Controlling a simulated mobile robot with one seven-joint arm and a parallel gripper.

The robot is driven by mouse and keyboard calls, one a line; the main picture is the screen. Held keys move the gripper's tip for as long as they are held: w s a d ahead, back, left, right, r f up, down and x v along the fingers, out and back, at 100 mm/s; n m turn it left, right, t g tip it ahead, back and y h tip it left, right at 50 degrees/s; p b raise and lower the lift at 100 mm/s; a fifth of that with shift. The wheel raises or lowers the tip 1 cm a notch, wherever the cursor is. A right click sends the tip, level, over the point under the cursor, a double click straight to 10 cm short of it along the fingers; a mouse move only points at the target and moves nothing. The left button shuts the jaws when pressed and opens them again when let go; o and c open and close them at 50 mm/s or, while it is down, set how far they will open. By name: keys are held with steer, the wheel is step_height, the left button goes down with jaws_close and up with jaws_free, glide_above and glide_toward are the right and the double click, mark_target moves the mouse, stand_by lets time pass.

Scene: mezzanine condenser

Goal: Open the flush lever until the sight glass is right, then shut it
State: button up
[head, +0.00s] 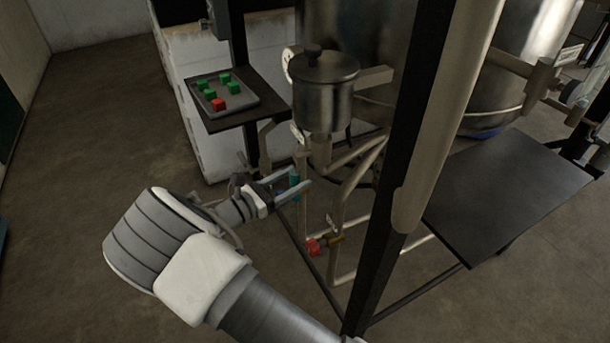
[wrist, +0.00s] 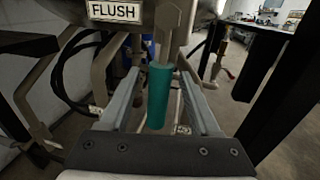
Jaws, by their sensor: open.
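The teal grip of the flush lever (wrist: 159,98) hangs down between my open fingers in the wrist view, under a white FLUSH label (wrist: 114,10). It also shows in the head view as a small teal piece (head: 294,181). My gripper (head: 302,178) reaches it from the left, below the steel pot. In the wrist view my gripper (wrist: 160,74) has a finger on each side of the grip, with gaps visible. A clear glass-like fitting (head: 577,94) sits at the right edge of the head view; I cannot tell whether it is the sight glass or read a level.
A red-handled valve (head: 314,246) on a brass body sits low on the pipes. A lidded steel pot (head: 325,92) stands above my gripper. A dark upright post (head: 398,150) is to the right. A tray (head: 246,101) holds green blocks and a red one. A dark table (head: 505,190) is empty.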

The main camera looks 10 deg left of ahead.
steer(key=shift+x, duration=1.9)
jaws_close()
